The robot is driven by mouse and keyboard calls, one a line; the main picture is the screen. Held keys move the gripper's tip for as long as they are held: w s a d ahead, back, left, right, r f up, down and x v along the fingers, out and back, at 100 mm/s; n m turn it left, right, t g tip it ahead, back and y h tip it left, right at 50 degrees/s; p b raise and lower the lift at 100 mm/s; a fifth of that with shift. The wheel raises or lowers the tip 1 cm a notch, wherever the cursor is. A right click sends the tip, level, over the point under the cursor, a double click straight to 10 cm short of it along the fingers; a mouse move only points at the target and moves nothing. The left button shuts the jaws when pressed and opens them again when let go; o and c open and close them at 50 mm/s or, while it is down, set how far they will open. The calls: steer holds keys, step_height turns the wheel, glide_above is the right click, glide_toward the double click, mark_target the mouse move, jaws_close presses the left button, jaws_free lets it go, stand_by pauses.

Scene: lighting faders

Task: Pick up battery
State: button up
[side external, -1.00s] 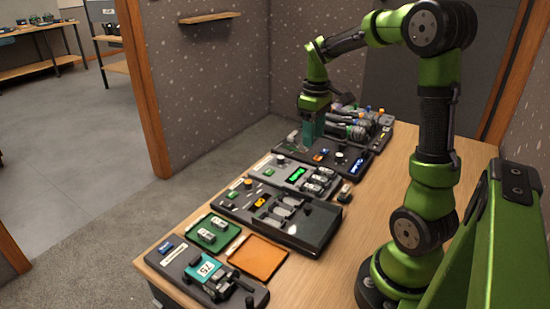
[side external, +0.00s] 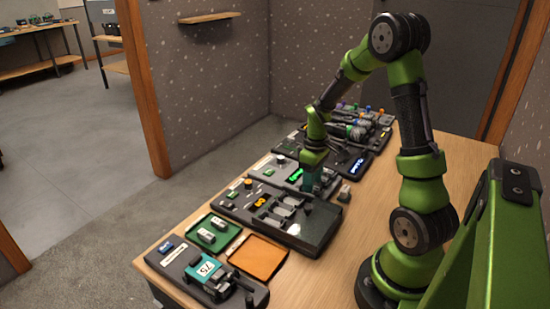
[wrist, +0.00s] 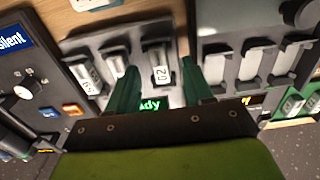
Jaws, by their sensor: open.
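A device with a green display (wrist: 150,104) holds several pale cylindrical batteries in slots. One battery (wrist: 161,68) with a dark "02"-like marking lies between my fingers in the wrist view. Two others, the left battery (wrist: 86,76) and the middle battery (wrist: 116,64), lie to the left of it. My gripper (wrist: 159,70) is open, a finger on either side of the marked battery; contact cannot be told. In the side external view my gripper (side external: 312,188) is low over the device and hides most of its batteries.
A device with several empty-looking slots (side external: 280,210) stands nearer the camera. A green tray (side external: 195,244) holds two batteries. An orange tray (side external: 258,257) is empty.

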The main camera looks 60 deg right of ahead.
steer(key=shift+f, duration=0.85)
steer(key=shift+c, duration=0.5)
jaws_close()
steer(key=shift+r, duration=0.1)
